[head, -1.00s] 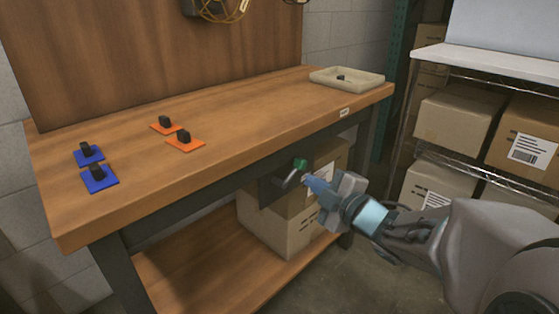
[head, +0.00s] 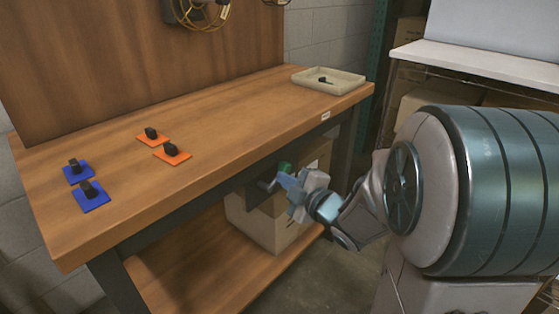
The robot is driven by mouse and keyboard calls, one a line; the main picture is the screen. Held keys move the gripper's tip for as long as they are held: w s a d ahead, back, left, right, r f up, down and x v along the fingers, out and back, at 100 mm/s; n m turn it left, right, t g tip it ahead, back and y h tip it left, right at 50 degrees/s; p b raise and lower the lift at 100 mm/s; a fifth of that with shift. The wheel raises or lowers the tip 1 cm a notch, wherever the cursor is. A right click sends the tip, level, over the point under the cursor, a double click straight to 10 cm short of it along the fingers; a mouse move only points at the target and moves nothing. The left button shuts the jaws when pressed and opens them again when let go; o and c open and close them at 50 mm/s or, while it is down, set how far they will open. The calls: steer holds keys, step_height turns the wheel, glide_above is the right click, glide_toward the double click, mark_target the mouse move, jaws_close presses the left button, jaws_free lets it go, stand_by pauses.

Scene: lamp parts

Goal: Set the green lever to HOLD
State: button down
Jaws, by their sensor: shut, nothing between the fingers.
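The green lever's knob (head: 284,167) shows at the front edge of the workbench (head: 200,122), below the top, by a dark plate (head: 256,196). A grey metal arm of the lever (head: 268,185) shows at its lower left. My gripper (head: 283,181), with light blue fingers, is shut and empty. Its fingertips are right at the lever, just below the green knob, and cover part of it. I cannot tell whether they touch it. No HOLD marking is readable in this view.
Two blue pads (head: 91,196) and two orange pads (head: 172,153) with black parts lie on the bench. A beige tray (head: 350,88) with a small dark part sits at the far right corner. Cardboard boxes (head: 240,213) stand on the lower shelf. A storage rack (head: 480,62) stands at right.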

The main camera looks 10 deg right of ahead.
mark_target(283, 171)
steer(key=p+x, duration=0.3)
steer(key=x, duration=0.2)
steer(key=shift+w+d+f, duration=0.1)
steer(key=shift+w+f, duration=0.15)
steer(key=shift+w, duration=0.05)
steer(key=shift+w+d+f, duration=0.25)
steer(key=shift+w+d, duration=0.05)
steer(key=shift+d, duration=0.2)
steer(key=shift+w+d+f, duration=0.25)
steer(key=shift+d, duration=0.25)
steer(key=shift+w+d+f, duration=0.2)
steer(key=shift+w+d, duration=0.05)
steer(key=shift+d, duration=0.1)
steer(key=shift+w, duration=0.15)
